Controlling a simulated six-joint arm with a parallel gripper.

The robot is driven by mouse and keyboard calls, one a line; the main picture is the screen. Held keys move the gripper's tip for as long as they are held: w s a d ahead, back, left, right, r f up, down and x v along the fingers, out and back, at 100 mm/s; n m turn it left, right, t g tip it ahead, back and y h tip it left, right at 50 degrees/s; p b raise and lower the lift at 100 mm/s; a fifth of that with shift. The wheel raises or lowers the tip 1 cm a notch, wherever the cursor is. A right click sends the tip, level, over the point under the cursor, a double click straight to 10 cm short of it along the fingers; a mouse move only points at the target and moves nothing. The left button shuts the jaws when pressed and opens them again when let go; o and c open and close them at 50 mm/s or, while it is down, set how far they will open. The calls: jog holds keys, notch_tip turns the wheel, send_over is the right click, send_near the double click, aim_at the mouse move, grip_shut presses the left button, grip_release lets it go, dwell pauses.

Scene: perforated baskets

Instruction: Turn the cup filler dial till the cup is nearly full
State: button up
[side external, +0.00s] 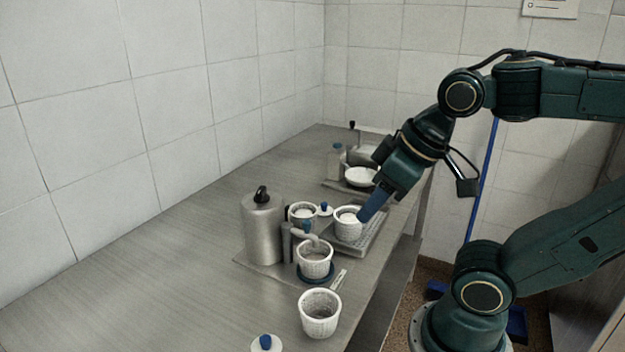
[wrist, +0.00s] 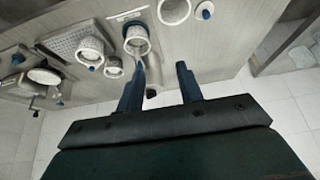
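The cup filler (side external: 263,235) is a grey metal cylinder with a black top knob and a spout at its right. A small blue dial (side external: 307,227) sits on the spout. A white perforated cup (side external: 315,262) stands under the spout on a dark blue round base; it also shows in the wrist view (wrist: 137,42). Its fill level is too small to judge. My gripper (side external: 364,216) is open and empty, up and right of the filler in the side view, its finger overlapping another cup there. In the wrist view my gripper (wrist: 162,64) has its fingers wide apart. Contact cannot be told.
A second white cup (side external: 320,314) and a blue-knobbed lid (side external: 266,346) stand at the front. Another cup (side external: 348,231) stands on a perforated tray (side external: 370,240), and one (side external: 301,211) is behind the spout. A white bowl (side external: 361,177) is at the back. The left counter is clear.

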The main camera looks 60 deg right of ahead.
jog(key=o, duration=0.3)
jog(key=shift+o, duration=0.9)
jog(key=shift+w+r, duration=0.25)
notch_tip(320, 180, up, 5)
jog(key=n+g, duration=0.4)
jog(key=g, duration=0.2)
send_over(261, 189)
jog(key=shift+r, duration=0.15)
notch_tip(261, 189, down, 14)
jog(key=shift+r, duration=0.1)
